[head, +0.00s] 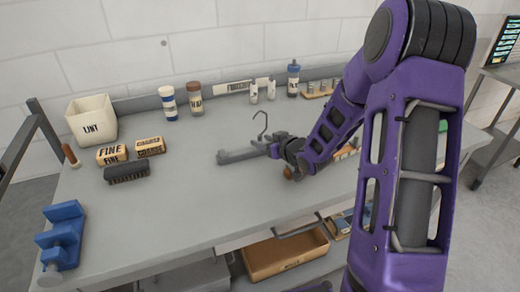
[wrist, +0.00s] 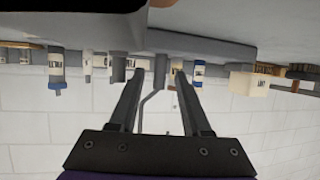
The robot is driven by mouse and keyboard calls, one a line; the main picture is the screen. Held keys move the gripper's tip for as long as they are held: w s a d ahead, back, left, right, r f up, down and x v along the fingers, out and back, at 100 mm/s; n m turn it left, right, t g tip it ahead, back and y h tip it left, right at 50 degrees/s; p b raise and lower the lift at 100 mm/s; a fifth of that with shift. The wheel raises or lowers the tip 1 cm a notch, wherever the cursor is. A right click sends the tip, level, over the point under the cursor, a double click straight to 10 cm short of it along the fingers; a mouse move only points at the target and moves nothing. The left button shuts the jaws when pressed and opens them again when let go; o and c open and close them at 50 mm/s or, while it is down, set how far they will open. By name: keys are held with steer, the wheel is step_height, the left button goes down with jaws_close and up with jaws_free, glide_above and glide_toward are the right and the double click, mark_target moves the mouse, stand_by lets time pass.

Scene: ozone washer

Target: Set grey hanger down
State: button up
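The grey hanger (head: 240,156) is a thick bar with a thin wire hook rising from its middle. In the head view it appears to rest on the grey tabletop, hook up. In the upside-down wrist view its bar (wrist: 215,45) lies close against the table surface. My gripper (head: 274,151) is at the hanger's middle, its fingers partly hidden in the head view. In the wrist view the two fingers of my gripper (wrist: 158,75) stand apart on either side of the hanger's neck, with a visible gap on each side. The hanger's right part is hidden behind my arm in the head view.
The workbench (head: 190,200) has free room left and front of the hanger. Brushes (head: 128,172), a LINT bin (head: 92,119), bottles (head: 168,103) and a blue fixture (head: 62,236) stand around it. Small brown-topped items lie right of my gripper.

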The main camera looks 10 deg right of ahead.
jaws_close()
steer(key=shift+r, duration=0.15)
step_height(320, 180, up, 10)
steer(key=p, duration=0.2)
stand_by(0.4)
